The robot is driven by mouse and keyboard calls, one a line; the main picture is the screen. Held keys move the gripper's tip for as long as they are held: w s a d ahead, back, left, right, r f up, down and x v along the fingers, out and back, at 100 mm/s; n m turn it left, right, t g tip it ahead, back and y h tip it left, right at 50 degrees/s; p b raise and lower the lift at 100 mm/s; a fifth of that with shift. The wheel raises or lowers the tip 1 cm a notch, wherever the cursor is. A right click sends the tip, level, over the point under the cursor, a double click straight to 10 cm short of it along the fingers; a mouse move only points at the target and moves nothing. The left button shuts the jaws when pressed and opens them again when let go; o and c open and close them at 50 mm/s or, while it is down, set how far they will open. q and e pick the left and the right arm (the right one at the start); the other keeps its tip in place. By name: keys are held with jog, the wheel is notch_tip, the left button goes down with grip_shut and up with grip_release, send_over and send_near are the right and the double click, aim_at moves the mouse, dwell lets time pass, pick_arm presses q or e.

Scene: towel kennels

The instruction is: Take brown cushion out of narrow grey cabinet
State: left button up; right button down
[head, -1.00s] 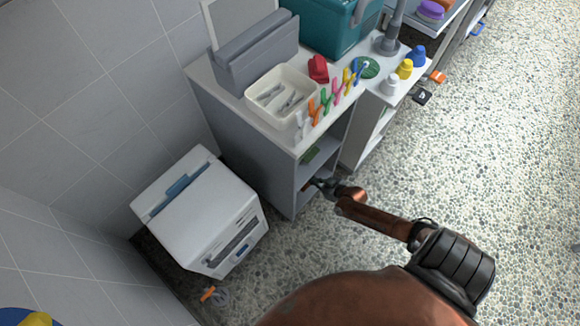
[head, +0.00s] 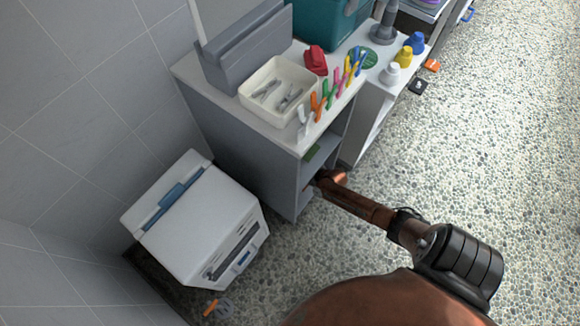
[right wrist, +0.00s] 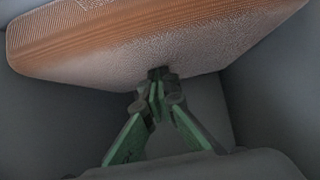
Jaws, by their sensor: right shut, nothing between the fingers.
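The narrow grey cabinet (head: 245,150) stands beside the tiled wall, its open side facing right. My right arm reaches into its lower compartment in the head view, and the gripper is hidden there. In the right wrist view, the brown cushion (right wrist: 150,40) fills the top of the picture, between grey cabinet walls (right wrist: 265,90). My right gripper (right wrist: 158,82) has its green fingers together, with nothing between them. The fingertips are at the cushion's near lower face; I cannot tell whether they touch it. My left gripper is out of view.
A cream tray (head: 275,88), coloured pegs (head: 335,90) and a red item (head: 316,60) sit on the cabinet top. A white box-like appliance (head: 195,220) stands left of the cabinet.

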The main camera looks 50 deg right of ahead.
jog(key=shift+s+a+f, duration=0.1)
jog(key=shift+s+f, duration=0.1)
jog(key=shift+f, duration=0.15)
